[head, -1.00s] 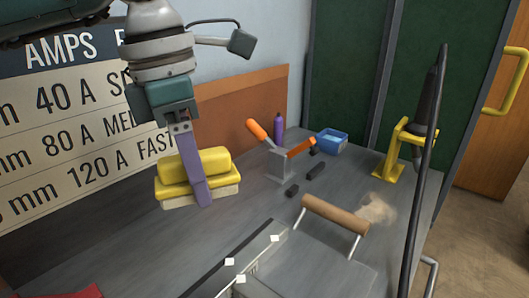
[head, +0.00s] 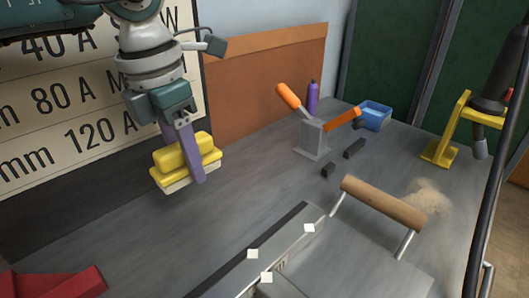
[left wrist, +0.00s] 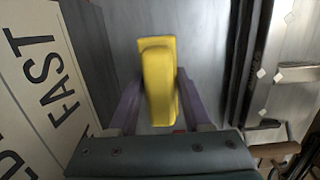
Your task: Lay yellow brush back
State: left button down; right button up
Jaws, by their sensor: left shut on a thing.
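The yellow brush (head: 183,151) is a yellow block with a stepped top and a pale underside. It shows in the head view at the back left of the grey bench. My left gripper (head: 191,164) points down and is shut on it, with a purple finger on each side. In the left wrist view the brush (left wrist: 160,80) lies lengthwise between the two fingers. I cannot tell whether its underside touches the bench or hangs just above it. My right gripper is not in view.
A grey stand with orange handles (head: 314,138), dark blocks (head: 354,148), a blue bin (head: 374,115) and a purple bottle (head: 313,97) stand to the right. A wooden-handled metal piece (head: 383,203) is in front. A red object (head: 60,284) is at bottom left. Bench around the brush is clear.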

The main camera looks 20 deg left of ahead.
aim_at(199, 203)
pick_arm(q)
jog(key=shift+f+b, duration=2.1)
jog(key=shift+f, duration=1.2)
jog(key=shift+c, duration=1.7)
grip_release()
jog(key=shift+r, duration=0.1)
